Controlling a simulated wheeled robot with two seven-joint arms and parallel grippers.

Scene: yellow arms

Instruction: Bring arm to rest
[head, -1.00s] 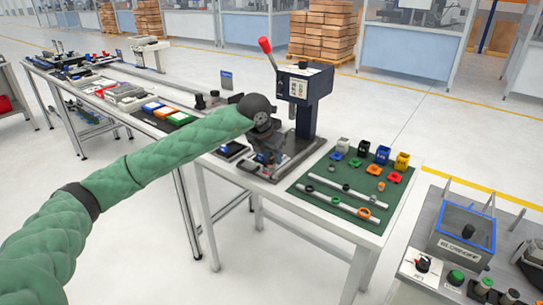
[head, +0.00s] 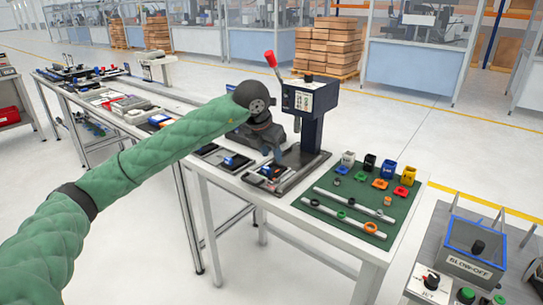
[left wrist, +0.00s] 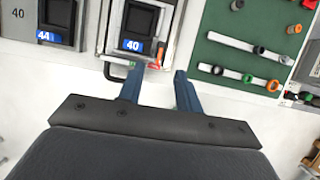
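My left arm, in a green quilted sleeve, reaches in from the left in the head view. Its dark wrist and left gripper (head: 277,156) hang above the front of the white table, by the lever press (head: 310,98). In the left wrist view the two blue fingers of the left gripper (left wrist: 158,74) are apart with nothing between them. Beyond the fingertips lie a fixture labelled 40 (left wrist: 140,20) and one labelled 44 (left wrist: 58,15). My right gripper is in neither view.
A green mat (head: 330,208) with coloured blocks, rings and rails lies right of the press. A blow-off box (head: 474,244) stands at the lower right. A long bench (head: 115,120) runs off to the left. Open floor shows between the table and the stacked boxes (head: 328,45).

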